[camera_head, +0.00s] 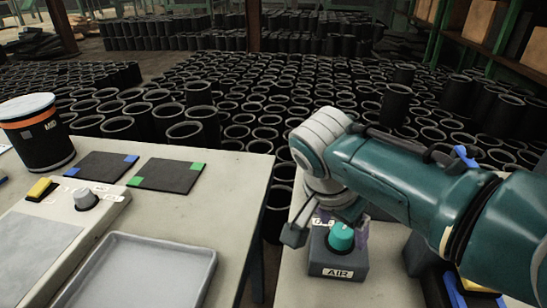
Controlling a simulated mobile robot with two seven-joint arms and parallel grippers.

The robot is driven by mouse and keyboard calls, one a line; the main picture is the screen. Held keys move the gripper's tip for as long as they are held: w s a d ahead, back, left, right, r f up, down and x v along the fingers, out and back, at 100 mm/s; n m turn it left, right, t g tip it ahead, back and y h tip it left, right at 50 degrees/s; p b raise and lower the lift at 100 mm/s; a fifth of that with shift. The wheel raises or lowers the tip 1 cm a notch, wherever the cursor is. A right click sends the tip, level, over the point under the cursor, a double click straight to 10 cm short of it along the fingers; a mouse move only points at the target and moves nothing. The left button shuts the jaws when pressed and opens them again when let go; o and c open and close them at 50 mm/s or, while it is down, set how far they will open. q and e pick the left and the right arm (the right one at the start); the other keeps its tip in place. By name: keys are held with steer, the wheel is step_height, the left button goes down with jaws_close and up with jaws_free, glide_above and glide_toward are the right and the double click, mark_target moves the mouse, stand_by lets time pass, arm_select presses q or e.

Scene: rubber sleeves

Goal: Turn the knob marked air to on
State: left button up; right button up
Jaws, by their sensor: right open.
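The AIR knob (341,237) is a teal round knob on top of a dark grey box with a white "AIR" label (338,272) on its front. The box stands on the right-hand table. A small white label behind the knob is partly hidden by my gripper, so I cannot read the knob's setting. My right gripper (327,230) is open and reaches down over the box. One dark finger shows left of the knob; the other side is hard to make out. Contact with the knob cannot be told. My left gripper is not in view.
The left table holds a panel with a grey knob (85,199) and yellow block (40,188), a grey tray (140,275), two dark pads (168,175) and a drum (38,140). Many black sleeves (200,120) fill the floor behind. A gap separates the tables.

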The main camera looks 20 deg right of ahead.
steer(key=p+v, duration=0.3)
steer(key=v, duration=0.6)
steer(key=shift+r, duration=0.35)
steer(key=shift+a, duration=0.15)
